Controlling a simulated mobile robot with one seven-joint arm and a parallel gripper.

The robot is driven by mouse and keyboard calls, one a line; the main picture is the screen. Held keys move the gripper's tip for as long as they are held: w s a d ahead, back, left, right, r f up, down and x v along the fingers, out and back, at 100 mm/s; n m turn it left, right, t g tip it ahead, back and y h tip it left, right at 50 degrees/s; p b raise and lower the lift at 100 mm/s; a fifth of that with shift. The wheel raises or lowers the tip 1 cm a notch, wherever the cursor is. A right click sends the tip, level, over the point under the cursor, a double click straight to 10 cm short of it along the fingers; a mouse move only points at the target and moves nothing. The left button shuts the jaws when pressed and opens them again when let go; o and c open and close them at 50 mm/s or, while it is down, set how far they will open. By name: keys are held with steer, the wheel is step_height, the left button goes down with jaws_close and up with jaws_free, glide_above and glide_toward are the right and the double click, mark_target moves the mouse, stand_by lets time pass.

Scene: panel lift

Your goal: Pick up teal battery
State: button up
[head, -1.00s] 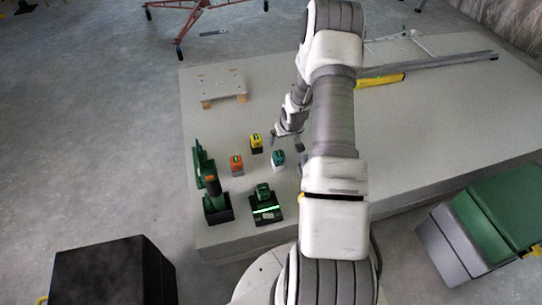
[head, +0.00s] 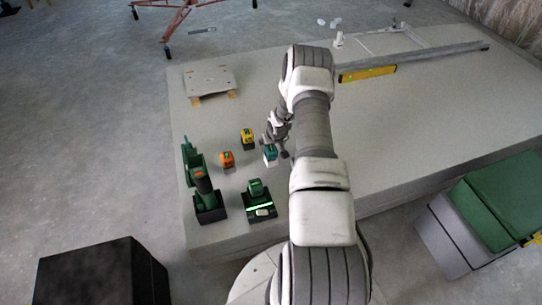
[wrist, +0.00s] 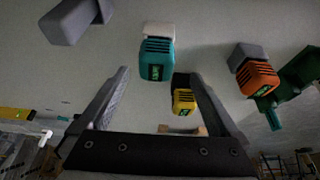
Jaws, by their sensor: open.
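The teal battery (head: 270,155) stands on the large grey panel stack (head: 420,130), just at my gripper (head: 277,150) in the head view. In the wrist view the teal battery (wrist: 156,60) has a dark vented side and a pale end. It sits just beyond and between the two fingertips of my gripper (wrist: 160,76). The fingers are spread apart with nothing between them that I can see gripped. I cannot tell whether a finger touches the battery.
An orange battery (head: 227,159) and a yellow battery (head: 247,139) stand close by on the left. A green drill (head: 205,195) and a charger with a green battery (head: 258,200) stand nearer. A yellow level (head: 368,74) lies at the back. The panel's right side is clear.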

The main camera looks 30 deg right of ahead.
mark_target(271, 149)
steer(key=b+x, duration=0.1)
steer(key=x, duration=0.1)
steer(key=b+x, duration=0.1)
steer(key=x, duration=0.2)
steer(key=shift+s+d, duration=0.1)
steer(key=shift+d, duration=0.15)
jaws_close()
steer(key=shift+r, duration=0.1)
step_height(271, 149, up, 10)
steer(key=p, duration=0.3)
stand_by(0.7)
